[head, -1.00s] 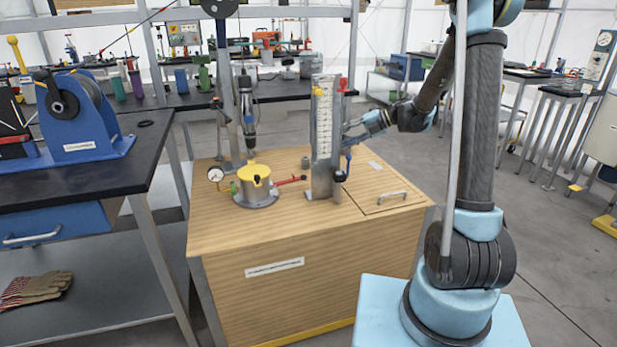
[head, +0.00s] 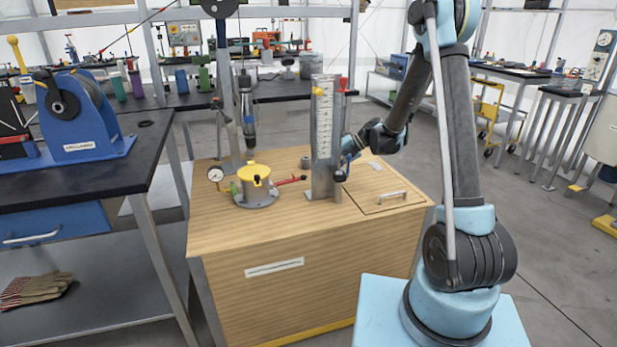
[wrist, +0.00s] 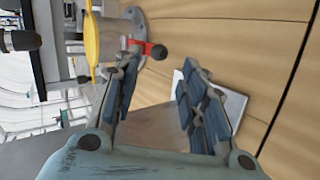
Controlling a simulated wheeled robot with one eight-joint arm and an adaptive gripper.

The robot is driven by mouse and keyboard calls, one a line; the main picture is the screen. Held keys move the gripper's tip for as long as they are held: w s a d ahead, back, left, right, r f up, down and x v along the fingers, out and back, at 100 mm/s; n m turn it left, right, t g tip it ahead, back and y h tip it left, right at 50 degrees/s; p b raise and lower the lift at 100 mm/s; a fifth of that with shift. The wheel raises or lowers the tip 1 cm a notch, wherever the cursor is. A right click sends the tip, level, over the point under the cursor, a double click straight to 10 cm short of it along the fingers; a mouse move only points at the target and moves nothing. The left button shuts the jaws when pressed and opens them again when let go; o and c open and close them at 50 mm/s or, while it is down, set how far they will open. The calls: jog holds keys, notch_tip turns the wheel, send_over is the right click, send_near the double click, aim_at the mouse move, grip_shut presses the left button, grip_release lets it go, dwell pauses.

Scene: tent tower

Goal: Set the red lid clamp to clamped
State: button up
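The red lid clamp (head: 289,181) shows as a short red handle, roughly level, sticking out to the right of the pot with the yellow lid (head: 254,174). In the wrist view the red clamp (wrist: 153,49) lies beyond my fingertips, near the top, with the yellow lid (wrist: 92,40) to its left. My gripper (wrist: 165,78) is open, its blue-padded fingers apart with nothing held between them. In the head view my gripper (head: 348,150) is beside the right of the upright scale column (head: 324,135), which partly hides it. It is apart from the clamp.
The scale column stands on the wooden cabinet top (head: 230,225) between my gripper and the pot. A round gauge (head: 215,174) is left of the pot. A hatch with a metal handle (head: 392,196) is at right. The front of the top is clear.

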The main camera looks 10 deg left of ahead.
aim_at(290, 180)
jog(key=x, duration=0.6)
jog(key=shift+s+a+f, duration=0.15)
jog(key=shift+a, duration=0.05)
jog(key=shift+c, duration=0.4)
grip_shut()
jog(key=shift+a, duration=0.1)
